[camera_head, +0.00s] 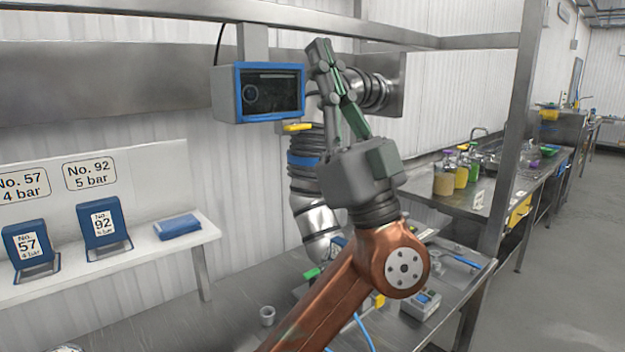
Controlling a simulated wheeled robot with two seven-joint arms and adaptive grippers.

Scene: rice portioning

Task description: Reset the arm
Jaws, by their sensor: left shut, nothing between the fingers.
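My left gripper (322,50) is raised above the steel bench in the head view, fingers pointing up and slightly left. Its green-grey fingers are shut with nothing between them. My copper-coloured left arm (352,285) rises from the bottom of the picture and hides part of the bench. The fingers stand in front of the back wall, just right of a blue-framed screen (271,91). My right gripper is not in view.
A steel frame post (508,140) rises at the right. A shelf (150,262) at left holds blue stands marked 57 (28,245) and 92 (103,224). Small items, including a grey device (421,303), lie on the bench.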

